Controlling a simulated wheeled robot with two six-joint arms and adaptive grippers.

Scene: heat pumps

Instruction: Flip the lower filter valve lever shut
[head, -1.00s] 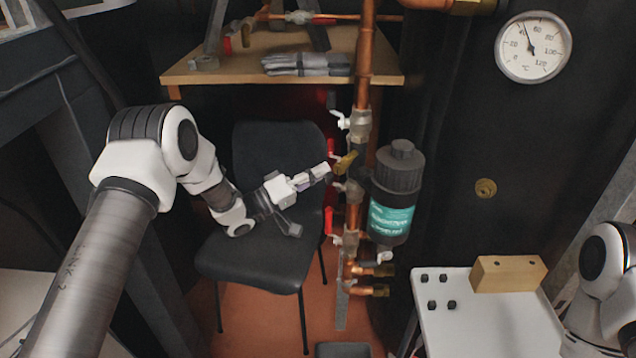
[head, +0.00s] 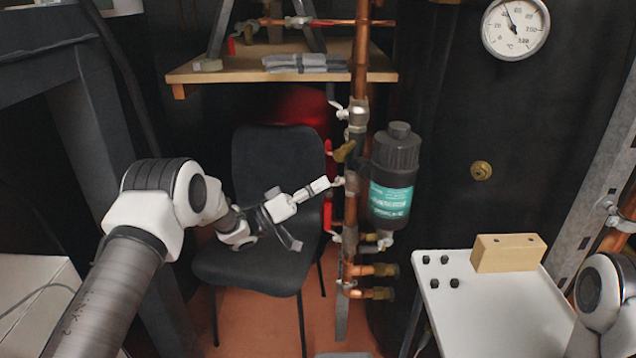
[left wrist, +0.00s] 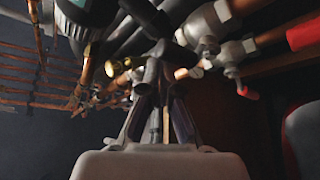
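The black filter (head: 393,180) with a teal label hangs beside the vertical copper pipe. Below it on the pipe is the lower filter valve (head: 349,238), with its red lever (head: 327,214) standing upright along the pipe's left side. Another red lever (head: 328,150) belongs to the upper valve (head: 357,114). My left gripper (head: 322,185) appears shut and empty, just above the lower lever's top end; contact cannot be told. In the left wrist view its fingers (left wrist: 158,82) converge before the pipework, and a red handle (left wrist: 303,33) shows at upper right; which lever it is is unclear. My right gripper is out of view.
A black chair (head: 270,260) stands behind my left forearm. A wooden shelf (head: 220,76) is behind the pipe. Brass-ended copper stubs (head: 378,293) stick out below the valve. A white table (head: 480,315) with a wooden block (head: 508,253) and several black knobs is at right.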

